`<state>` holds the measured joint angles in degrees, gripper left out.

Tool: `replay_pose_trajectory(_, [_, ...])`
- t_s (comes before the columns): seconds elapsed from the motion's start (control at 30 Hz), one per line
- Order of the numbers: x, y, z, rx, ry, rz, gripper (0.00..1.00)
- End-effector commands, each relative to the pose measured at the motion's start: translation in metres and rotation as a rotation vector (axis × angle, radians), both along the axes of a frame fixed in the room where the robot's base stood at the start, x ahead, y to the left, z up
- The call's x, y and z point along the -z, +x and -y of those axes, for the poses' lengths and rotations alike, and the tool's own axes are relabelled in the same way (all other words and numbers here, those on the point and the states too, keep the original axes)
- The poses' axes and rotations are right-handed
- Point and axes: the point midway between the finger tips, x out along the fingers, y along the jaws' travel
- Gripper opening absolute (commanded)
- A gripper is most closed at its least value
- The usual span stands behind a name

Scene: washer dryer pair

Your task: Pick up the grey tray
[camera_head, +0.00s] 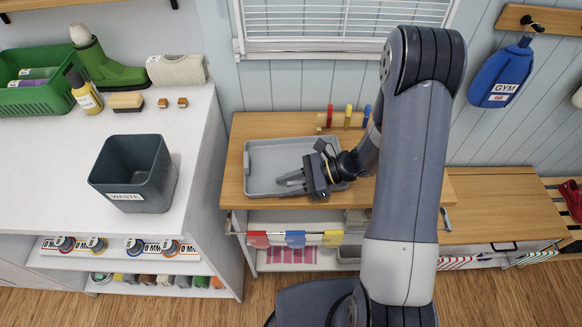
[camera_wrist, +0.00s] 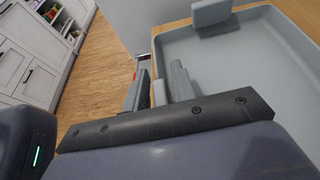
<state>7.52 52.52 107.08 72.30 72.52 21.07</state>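The grey tray (camera_head: 268,155) lies flat on the wooden bench top. It is shallow, with a low rim and a raised tab at its left end. My gripper (camera_head: 282,183) is over the tray's front right part and points left, its two fingers apart. In the wrist view, my gripper (camera_wrist: 160,85) has a gap between its fingers, beside the tray's front edge. The tray (camera_wrist: 250,60) fills the right side there, with the raised tab at the top. My gripper and arm hide the tray's right end. I cannot tell whether the fingers touch the rim.
A white counter (camera_head: 60,160) on the left holds a dark waste bin (camera_head: 135,170), a green crate (camera_head: 30,75) and a green boot. A peg rack (camera_head: 340,120) stands behind the tray. The bench (camera_head: 232,180) has a narrow bare strip left of the tray.

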Motion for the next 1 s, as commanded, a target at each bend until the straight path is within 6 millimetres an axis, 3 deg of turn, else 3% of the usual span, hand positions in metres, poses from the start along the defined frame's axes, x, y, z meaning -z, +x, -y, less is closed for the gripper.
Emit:
replay_pose_trajectory(0.3, [0.000,0.000,0.000,0.000,0.000,0.000,0.00])
replay_pose_trajectory(0.77, [-0.002,0.000,0.000,0.000,0.000,0.001,0.00])
replay_pose_trajectory(1.0, [-0.020,0.001,0.000,0.000,-0.001,0.005,0.00])
